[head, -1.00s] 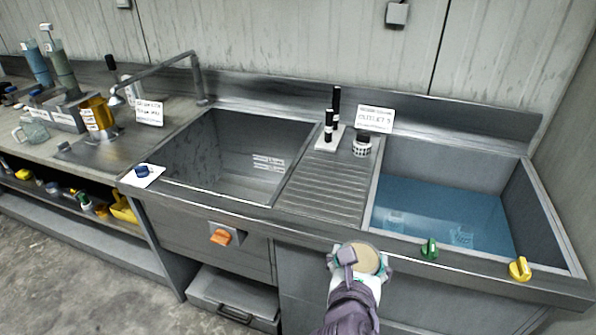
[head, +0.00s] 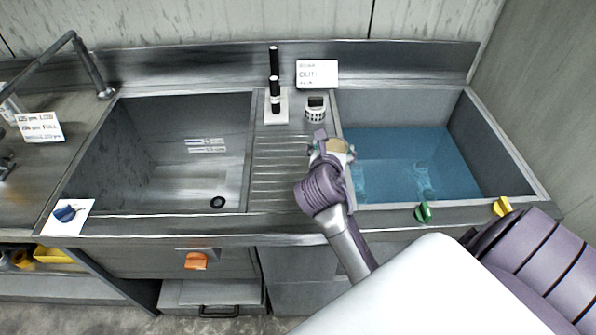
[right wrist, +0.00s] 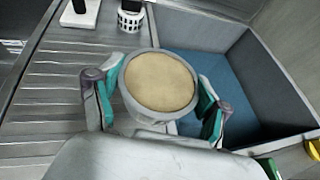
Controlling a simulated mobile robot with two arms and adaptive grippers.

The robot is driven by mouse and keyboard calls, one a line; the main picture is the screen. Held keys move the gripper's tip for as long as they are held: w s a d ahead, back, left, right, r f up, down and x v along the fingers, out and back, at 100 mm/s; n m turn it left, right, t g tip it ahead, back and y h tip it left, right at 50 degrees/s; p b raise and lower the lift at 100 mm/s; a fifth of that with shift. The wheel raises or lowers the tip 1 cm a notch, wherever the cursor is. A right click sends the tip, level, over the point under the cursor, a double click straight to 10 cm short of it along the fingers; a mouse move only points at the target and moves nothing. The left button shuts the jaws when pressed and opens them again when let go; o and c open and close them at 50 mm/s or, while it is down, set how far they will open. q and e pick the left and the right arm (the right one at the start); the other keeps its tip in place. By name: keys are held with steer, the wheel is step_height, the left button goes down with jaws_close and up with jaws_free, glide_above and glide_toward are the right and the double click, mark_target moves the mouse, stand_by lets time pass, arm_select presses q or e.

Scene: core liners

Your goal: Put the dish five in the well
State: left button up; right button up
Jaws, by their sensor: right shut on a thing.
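My right gripper (head: 331,150) is shut on a round, pale-rimmed dish (head: 340,145) with a flat tan top. In the right wrist view the dish (right wrist: 160,82) sits level between the two teal-padded fingers of the gripper (right wrist: 158,100). No number on it can be read. The dish is held above the border between the ridged drainboard (head: 280,170) and the basin of blue water (head: 405,165). Clear vessels (head: 424,178) show faintly in the water. Which part is the well is not marked legibly. My left gripper is out of view.
An empty basin (head: 165,165) with a dark drain lies to the left. Green (head: 423,212) and yellow (head: 502,206) knobs line the front edge.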

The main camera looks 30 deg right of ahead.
glide_above(297, 179)
steer(key=f, duration=0.4)
steer(key=shift+s+d+f, duration=0.2)
steer(key=shift+s+d, duration=0.05)
steer(key=shift+d, duration=0.05)
steer(key=shift+w+a+f, duration=0.15)
steer(key=shift+w+a, duration=0.05)
steer(key=shift+a, duration=0.05)
steer(key=shift+a+f, duration=0.1)
steer(key=shift+f, duration=0.15)
step_height(297, 179, down, 3)
steer(key=shift+f, duration=0.2)
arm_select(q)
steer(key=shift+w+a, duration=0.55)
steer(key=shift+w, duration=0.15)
arm_select(e)
steer(key=shift+f, duration=0.15)
steer(key=shift+f, duration=0.15)
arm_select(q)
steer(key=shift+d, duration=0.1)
arm_select(e)
steer(key=o, duration=1.2)
steer(key=shift+o, duration=0.2)
